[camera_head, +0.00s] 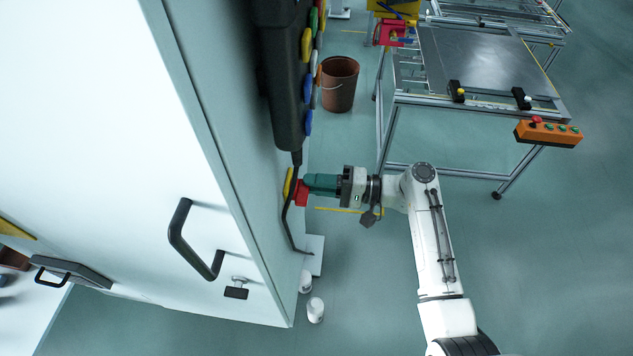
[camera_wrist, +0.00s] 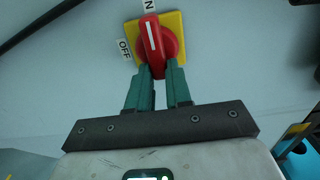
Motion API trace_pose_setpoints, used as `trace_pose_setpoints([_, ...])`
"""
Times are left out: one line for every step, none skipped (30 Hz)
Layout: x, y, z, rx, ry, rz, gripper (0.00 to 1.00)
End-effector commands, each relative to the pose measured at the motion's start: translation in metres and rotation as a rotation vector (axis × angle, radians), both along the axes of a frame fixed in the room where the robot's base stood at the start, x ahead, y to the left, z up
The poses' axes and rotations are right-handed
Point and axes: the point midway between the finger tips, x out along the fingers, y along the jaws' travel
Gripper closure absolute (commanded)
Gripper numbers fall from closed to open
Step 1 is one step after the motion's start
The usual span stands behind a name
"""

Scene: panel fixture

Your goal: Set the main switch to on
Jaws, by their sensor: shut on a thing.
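The main switch is a red rotary knob (camera_wrist: 157,38) on a yellow plate (camera_wrist: 179,22), fixed to the pale cabinet side. In the head view the red knob (camera_head: 301,193) faces right, toward my arm. Its white line points up in the wrist view, at a label (camera_wrist: 149,5) cut by the frame edge, with only "N" readable. An "OFF" label (camera_wrist: 125,49) lies left of the plate. My gripper (camera_wrist: 160,72) has its two green fingers closed on the lower part of the knob. In the head view, my gripper (camera_head: 307,185) reaches the knob from the right.
A black cable (camera_head: 286,218) runs down the cabinet side close to the switch. A dark control box (camera_head: 284,85) with coloured buttons hangs above. A brown bucket (camera_head: 339,84) and a metal worktable (camera_head: 480,65) stand farther back. Floor right of the cabinet is mostly clear.

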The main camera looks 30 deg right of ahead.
Motion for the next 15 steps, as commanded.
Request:
trace_pose_setpoints([0.0003,-0.0012,-0.0008,0.001,0.003,-0.004,1.0])
trace_pose_setpoints([0.0002,-0.0012,-0.0008,0.001,0.003,-0.004,1.0])
trace_pose_setpoints([0.0003,-0.0012,-0.0008,0.001,0.003,-0.004,1.0])
trace_pose_setpoints([0.0003,-0.0013,-0.0009,0.001,0.003,-0.004,1.0])
trace_pose_setpoints([0.0003,-0.0013,-0.0009,0.001,0.003,-0.005,0.79])
trace_pose_setpoints([0.0002,-0.0012,-0.0009,0.001,0.003,-0.004,0.75])
trace_pose_setpoints([0.0002,-0.0011,-0.0009,0.001,0.003,-0.004,0.72])
trace_pose_setpoints([0.0002,-0.0011,-0.0008,0.0,0.002,-0.004,0.69])
trace_pose_setpoints([0.0001,-0.001,-0.0008,0.0,0.002,-0.003,0.66])
trace_pose_setpoints([0.0001,-0.0009,-0.0007,0.0,0.002,-0.003,0.63])
trace_pose_setpoints([0.0,-0.0008,-0.0007,0.0,0.002,-0.003,0.6])
trace_pose_setpoints([0.0001,-0.0007,-0.0006,0.0,0.001,-0.003,0.56])
trace_pose_setpoints([0.0,-0.0006,-0.0005,0.0,0.001,-0.002,0.55])
trace_pose_setpoints([0.0,-0.0006,-0.0005,0.0,0.001,-0.002,0.55])
trace_pose_setpoints([0.0,-0.0005,-0.0005,0.0,0.001,-0.002,0.55])
